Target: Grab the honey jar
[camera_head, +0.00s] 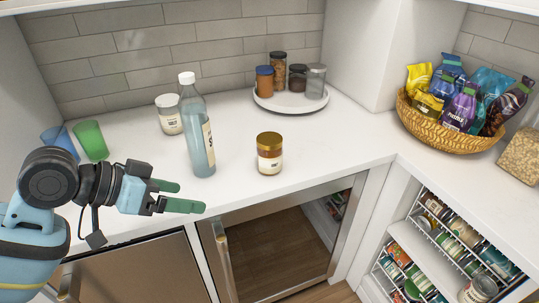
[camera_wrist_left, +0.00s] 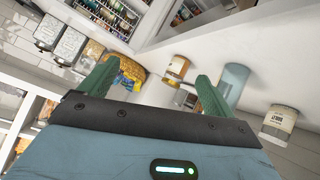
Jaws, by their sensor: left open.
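The honey jar (camera_head: 269,160), a small amber jar with a gold lid and a pale label, stands upright on the white counter, right of the tall bottle. It also shows in the left wrist view (camera_wrist_left: 176,69), between the green fingers and beyond them. My left gripper (camera_head: 191,197) is open and empty at the counter's front edge, left of the jar and apart from it. It also shows in the left wrist view (camera_wrist_left: 158,72). My right gripper is in neither view.
A white-lidded jar (camera_head: 170,118) and green cup (camera_head: 91,140) stand behind. A round tray (camera_head: 262,99) holds several jars. A snack basket (camera_head: 447,136) is at right. Counter right of the honey jar is clear.

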